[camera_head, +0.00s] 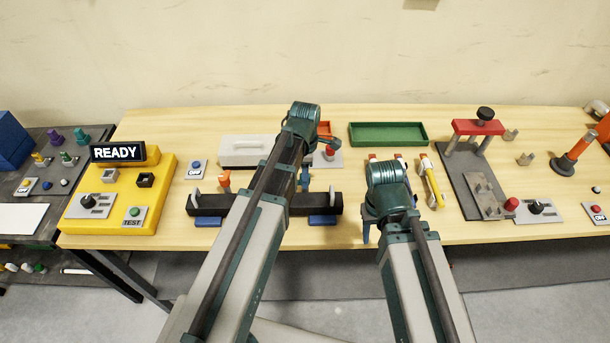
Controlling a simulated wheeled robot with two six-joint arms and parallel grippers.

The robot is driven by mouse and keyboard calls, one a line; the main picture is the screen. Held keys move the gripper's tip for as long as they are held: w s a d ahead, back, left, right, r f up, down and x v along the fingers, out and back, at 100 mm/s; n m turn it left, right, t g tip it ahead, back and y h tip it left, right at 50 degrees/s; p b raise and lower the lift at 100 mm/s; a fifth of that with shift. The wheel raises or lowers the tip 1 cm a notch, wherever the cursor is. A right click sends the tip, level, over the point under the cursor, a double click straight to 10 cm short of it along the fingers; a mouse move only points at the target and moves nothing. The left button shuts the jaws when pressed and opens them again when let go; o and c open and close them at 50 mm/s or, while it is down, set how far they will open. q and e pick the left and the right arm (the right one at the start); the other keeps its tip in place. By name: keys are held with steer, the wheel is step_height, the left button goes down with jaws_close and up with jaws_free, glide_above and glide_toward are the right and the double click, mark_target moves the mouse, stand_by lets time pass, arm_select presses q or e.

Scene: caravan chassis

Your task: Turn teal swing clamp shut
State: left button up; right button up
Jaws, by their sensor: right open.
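A small dark blue-teal upright part (305,178), seemingly the teal swing clamp, stands at the right side of a black bar fixture (268,205). My left forearm covers much of the area beside it, so its swing position is unclear. An orange clamp (225,181) stands at the fixture's left side.
A grey-white block (245,151) and a green tray (388,134) lie behind. A yellow READY box (120,200) is at left. A yellow-handled tool (432,181) and a red-topped press (478,128) stand at right. The bench's front edge is close to the fixture.

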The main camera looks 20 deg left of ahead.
arm_select(q)
jaws_close()
steer(key=m, duration=1.3)
steer(key=shift+m, duration=2.4)
